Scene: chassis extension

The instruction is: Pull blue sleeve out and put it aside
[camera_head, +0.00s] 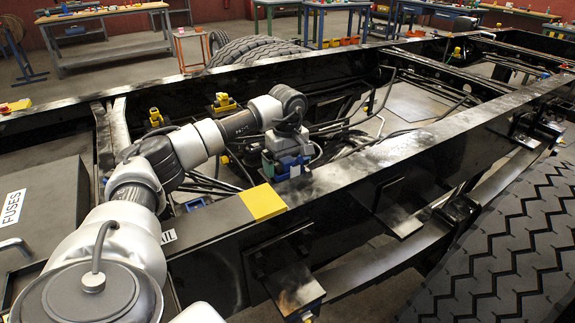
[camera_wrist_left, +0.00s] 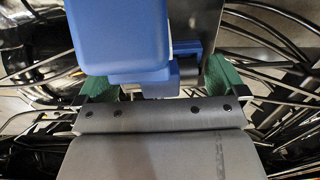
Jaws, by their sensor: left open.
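My left arm reaches in from the left over the black chassis frame, and its gripper (camera_head: 288,150) is above the near rail's inner edge. A blue part (camera_head: 287,169) shows right below and against it. In the left wrist view, a large blue block (camera_wrist_left: 120,38) and a smaller blue piece (camera_wrist_left: 160,76) lie between the green fingers of the open left gripper (camera_wrist_left: 160,86). My right gripper is not in view.
The near black rail (camera_head: 400,165) runs diagonally, with a yellow plate (camera_head: 262,202) on it. Hoses and pipes (camera_head: 345,125) fill the frame's inside. A grey FUSES box (camera_head: 40,210) is at left, a big tyre (camera_head: 500,250) at lower right. Workbenches (camera_head: 105,35) stand behind.

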